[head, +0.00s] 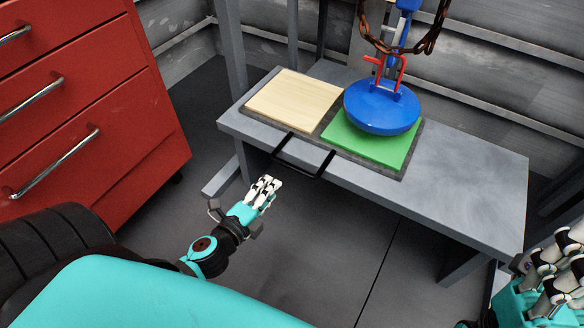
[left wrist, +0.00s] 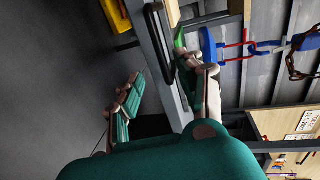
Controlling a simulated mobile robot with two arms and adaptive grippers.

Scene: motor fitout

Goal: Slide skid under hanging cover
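The skid is a thin dark plate (head: 330,112) on the grey bench, carrying a pale wooden board (head: 293,100) on its left and a green pad (head: 372,146) on its right. Its black handle (head: 302,172) sticks out over the bench's front edge and also shows in the left wrist view (left wrist: 157,42). The round blue cover (head: 381,108) hangs over the green pad, hiding part of it; I cannot tell the gap. My left gripper (head: 265,192) is open and empty, below and left of the handle, apart from it. My right gripper (head: 562,262) is partly cut off at the right edge.
The grey bench (head: 465,178) has bare room to the right of the skid. A rusty chain (head: 400,46) and blue hook are above the cover. A red drawer cabinet (head: 120,110) stands at the left. The floor before the bench is clear.

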